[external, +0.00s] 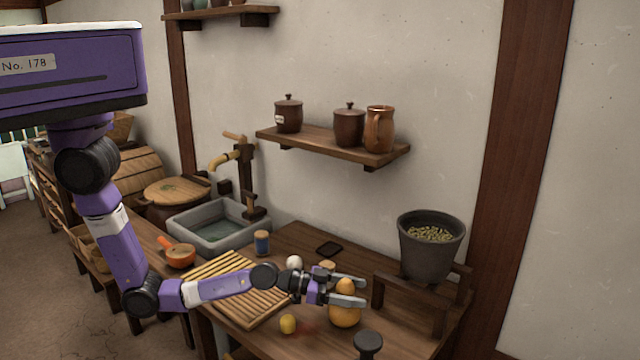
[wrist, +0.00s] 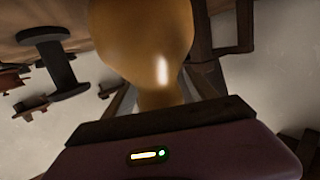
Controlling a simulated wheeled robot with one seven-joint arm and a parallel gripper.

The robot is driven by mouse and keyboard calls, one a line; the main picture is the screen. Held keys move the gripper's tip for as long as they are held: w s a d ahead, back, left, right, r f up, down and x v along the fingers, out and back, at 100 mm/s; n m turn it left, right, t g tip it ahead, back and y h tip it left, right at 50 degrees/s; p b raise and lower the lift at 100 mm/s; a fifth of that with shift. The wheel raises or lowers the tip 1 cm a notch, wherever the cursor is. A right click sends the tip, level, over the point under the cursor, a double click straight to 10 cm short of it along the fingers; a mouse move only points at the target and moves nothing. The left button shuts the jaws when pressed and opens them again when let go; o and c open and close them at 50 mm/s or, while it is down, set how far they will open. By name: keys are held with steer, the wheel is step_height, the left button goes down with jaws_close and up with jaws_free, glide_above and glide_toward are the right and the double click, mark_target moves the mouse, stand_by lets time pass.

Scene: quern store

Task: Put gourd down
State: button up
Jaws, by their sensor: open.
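The gourd (external: 345,315) is orange-yellow with a round body and a narrower top. It stands upright on the wooden table at the right front. My gripper (external: 350,289) is around the gourd's narrow upper part, with one finger on each side. The fingers are open. In the wrist view the gourd (wrist: 142,38) fills the top middle, close to the palm. Whether the fingers touch the gourd cannot be told.
A slatted wooden rack (external: 232,290) lies left of the gourd. A small yellow fruit (external: 288,323) and a dark spool-shaped object (external: 368,343) are near it. A grey pot of pellets (external: 430,250) stands on a wooden stand (external: 400,300) at right. A stone basin (external: 212,235) is behind.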

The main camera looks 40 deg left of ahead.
steer(key=v, duration=1.2)
steer(key=shift+b, duration=0.45)
steer(key=shift+f, duration=0.1)
